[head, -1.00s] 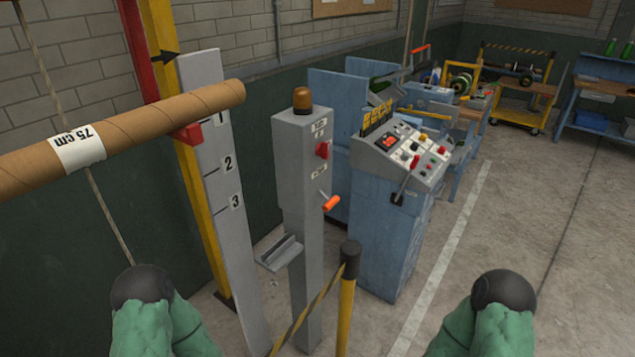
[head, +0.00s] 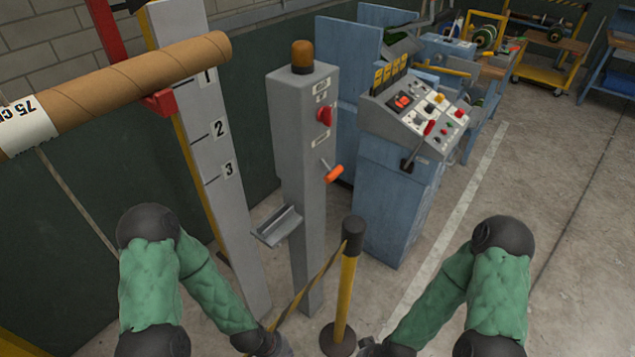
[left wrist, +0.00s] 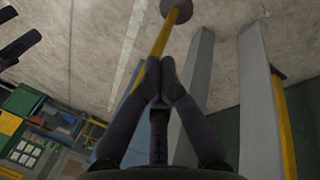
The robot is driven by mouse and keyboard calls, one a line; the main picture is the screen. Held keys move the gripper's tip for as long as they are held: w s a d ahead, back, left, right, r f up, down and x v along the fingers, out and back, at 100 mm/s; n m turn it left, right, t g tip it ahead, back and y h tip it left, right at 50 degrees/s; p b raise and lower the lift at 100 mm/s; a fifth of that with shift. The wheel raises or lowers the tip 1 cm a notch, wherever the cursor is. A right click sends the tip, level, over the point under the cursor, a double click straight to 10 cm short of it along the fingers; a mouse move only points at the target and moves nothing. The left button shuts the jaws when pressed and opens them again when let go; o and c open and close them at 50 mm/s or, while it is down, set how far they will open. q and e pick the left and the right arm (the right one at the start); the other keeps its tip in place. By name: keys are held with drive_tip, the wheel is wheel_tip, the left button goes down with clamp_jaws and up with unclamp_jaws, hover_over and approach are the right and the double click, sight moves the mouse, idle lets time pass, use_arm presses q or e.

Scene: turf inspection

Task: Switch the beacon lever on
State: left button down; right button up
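The grey beacon post (head: 304,190) stands left of centre in the head view, with an orange beacon (head: 302,56) on top. Its lever (head: 331,171) has an orange grip that sticks out from the right face, tilted downward. A red knob (head: 324,115) sits above the lever. My left gripper (head: 279,346) is low at the bottom edge, well below the lever and apart from it. In the left wrist view its fingertips (left wrist: 161,80) meet with nothing seen between them. My right gripper (head: 368,348) is mostly cut off at the bottom edge; its fingers are unclear.
A yellow barrier post (head: 346,285) with a striped belt stands in front of the beacon post. A cardboard tube (head: 120,88) rests at left by a numbered board (head: 222,180). A blue control console (head: 395,210) stands to the right. The floor (head: 560,270) at right is clear.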

use_arm(q)
drive_tip(key=w+r+n+t+b, duration=0.3)
drive_tip(key=w+r+n+t, duration=0.15)
drive_tip(key=w, duration=0.85)
drive_tip(key=n+t+h+b, duration=0.1)
drive_tip(key=n+t+b, duration=0.4)
drive_tip(key=n+t, duration=0.45)
approach(328, 168)
drive_tip(key=s+a+f, duration=0.3)
drive_tip(key=shift+f+m+t, duration=0.2)
drive_tip(key=shift+m+t, duration=0.1)
drive_tip(key=shift+t, duration=0.1)
drive_tip(key=b+x, duration=0.2)
drive_tip(key=x, duration=0.8)
drive_tip(key=shift+d, duration=0.25)
